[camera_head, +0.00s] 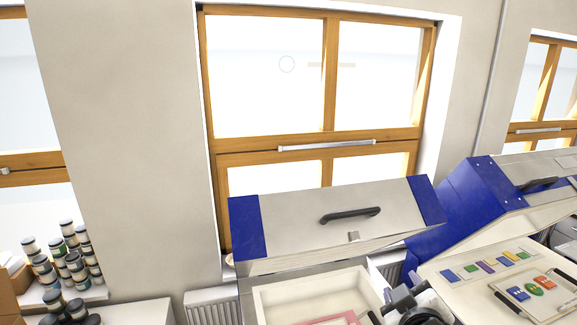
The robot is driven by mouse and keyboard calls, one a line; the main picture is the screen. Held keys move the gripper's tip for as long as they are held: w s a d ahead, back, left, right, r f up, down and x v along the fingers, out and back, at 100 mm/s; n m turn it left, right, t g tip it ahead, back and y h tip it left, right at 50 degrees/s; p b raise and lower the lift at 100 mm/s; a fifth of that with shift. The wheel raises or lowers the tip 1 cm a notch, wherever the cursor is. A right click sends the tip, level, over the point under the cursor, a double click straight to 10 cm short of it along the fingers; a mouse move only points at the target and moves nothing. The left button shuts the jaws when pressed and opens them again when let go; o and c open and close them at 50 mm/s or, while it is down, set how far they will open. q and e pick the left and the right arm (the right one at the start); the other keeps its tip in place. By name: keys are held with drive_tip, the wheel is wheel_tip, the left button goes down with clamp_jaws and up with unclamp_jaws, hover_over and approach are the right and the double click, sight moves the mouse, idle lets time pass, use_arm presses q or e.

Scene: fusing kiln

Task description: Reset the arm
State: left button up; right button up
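Part of a grey and black gripper (390,304) shows at the bottom edge, right of centre, in the head view. It appears to be my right gripper, in front of the open kiln's right rim. Its fingers are small and partly cut off, so I cannot tell whether it is open or shut. My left gripper is not in view. The kiln (268,291) has a pale chamber, and its blue-and-steel lid (290,213) is raised. A pink sheet (335,319) lies partly visible inside the chamber.
A second blue kiln (470,205) stands to the right. Stacked jars (72,262) stand at the left. Windows (270,75) and a radiator (212,306) are behind.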

drive_tip(key=s+f+m+g+y+p, duration=0.1)
drive_tip(key=s+f+g, duration=0.5)
drive_tip(key=s+f, duration=1)
drive_tip(key=s+f+m+g+y+p, duration=0.1)
drive_tip(key=s+f+m+g+p, duration=0.2)
drive_tip(key=s+f, duration=1.3)
drive_tip(key=s+g, duration=0.2)
drive_tip(key=s, duration=0.3)
drive_tip(key=shift+m+g+y, duration=0.3)
drive_tip(key=shift+g, duration=0.1)
drive_tip(key=shift+r, duration=0.1)
